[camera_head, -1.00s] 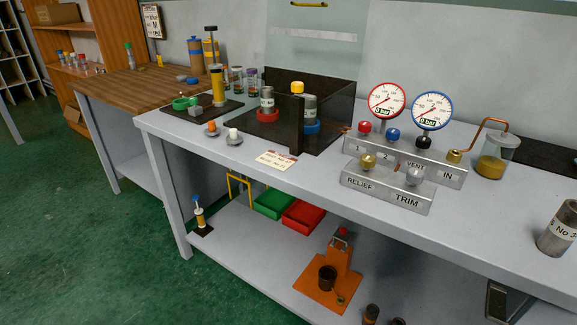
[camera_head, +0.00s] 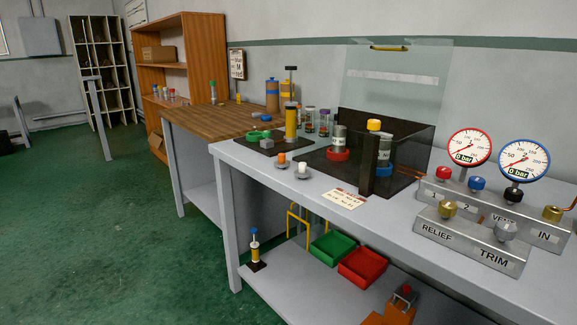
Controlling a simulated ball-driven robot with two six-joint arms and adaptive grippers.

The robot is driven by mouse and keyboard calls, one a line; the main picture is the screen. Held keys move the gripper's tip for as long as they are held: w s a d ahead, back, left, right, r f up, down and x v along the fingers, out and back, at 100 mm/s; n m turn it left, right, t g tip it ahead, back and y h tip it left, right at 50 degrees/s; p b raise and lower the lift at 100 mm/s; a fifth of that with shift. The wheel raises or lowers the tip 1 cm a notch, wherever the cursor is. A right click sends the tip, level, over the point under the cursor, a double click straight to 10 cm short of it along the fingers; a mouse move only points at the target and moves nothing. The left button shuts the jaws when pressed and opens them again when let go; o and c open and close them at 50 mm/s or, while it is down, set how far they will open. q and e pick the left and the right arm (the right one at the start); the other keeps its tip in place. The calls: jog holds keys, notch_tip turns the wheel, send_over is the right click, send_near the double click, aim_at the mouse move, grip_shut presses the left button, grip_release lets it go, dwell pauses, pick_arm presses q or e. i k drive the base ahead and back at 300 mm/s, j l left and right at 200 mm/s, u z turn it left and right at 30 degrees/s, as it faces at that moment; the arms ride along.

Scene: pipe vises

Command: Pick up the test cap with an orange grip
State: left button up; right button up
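A small cap with an orange grip (camera_head: 282,158) sits on the light grey bench top (camera_head: 405,223), near its front left edge. It has a pale round base and stands upright. A similar cap with a white grip (camera_head: 302,169) sits just to its right, close beside it. Neither of my grippers is in view.
A dark mat (camera_head: 262,148) with a yellow pump lies behind the caps. A dark tray (camera_head: 318,163) with a clear shield is to their right, near a paper card (camera_head: 345,199). A valve manifold (camera_head: 467,237) with gauges stands further right. Green floor (camera_head: 90,240) is open at left.

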aim_at(281, 162)
jog(key=i+j+z, duration=0.15)
jog(key=z, duration=0.4)
jog(key=i+j+z, duration=0.1)
jog(key=j, duration=0.2)
jog(key=i+j+z, duration=0.15)
jog(key=j, duration=0.2)
jog(key=i+j+z, duration=0.1)
jog(key=j, duration=0.25)
jog(key=i+j+z, duration=0.1)
jog(key=j, duration=0.25)
jog(key=i+j+z, duration=0.15)
jog(key=j, duration=0.2)
